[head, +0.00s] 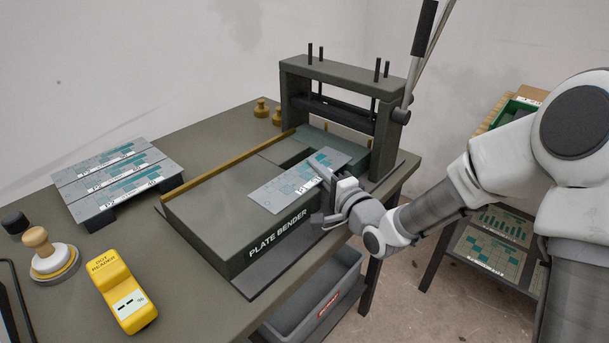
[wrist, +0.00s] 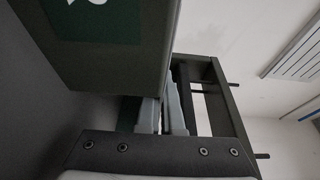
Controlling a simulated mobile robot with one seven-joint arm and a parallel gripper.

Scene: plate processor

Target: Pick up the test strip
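A grey strip with teal printed bars (head: 290,187) lies across the top of the plate bender (head: 215,208), near its front right edge; I take it to be the test strip. My gripper (head: 327,180) is at the strip's right part, by the bender's front edge, and overlaps it in the head view. In the wrist view the two grey fingers of my gripper (wrist: 162,114) show close together with a narrow gap. Whether the strip is between them is hidden by the bender's front face (wrist: 105,65). I cannot tell if they grip it.
Three similar plates (head: 115,178) rest on a stand at the left. A yellow dot reader (head: 122,290) and a wooden-handled stamp (head: 52,262) are on the table's front left. The bender's upright frame (head: 345,85) rises behind the strip. A grey bin (head: 315,295) sits below the table.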

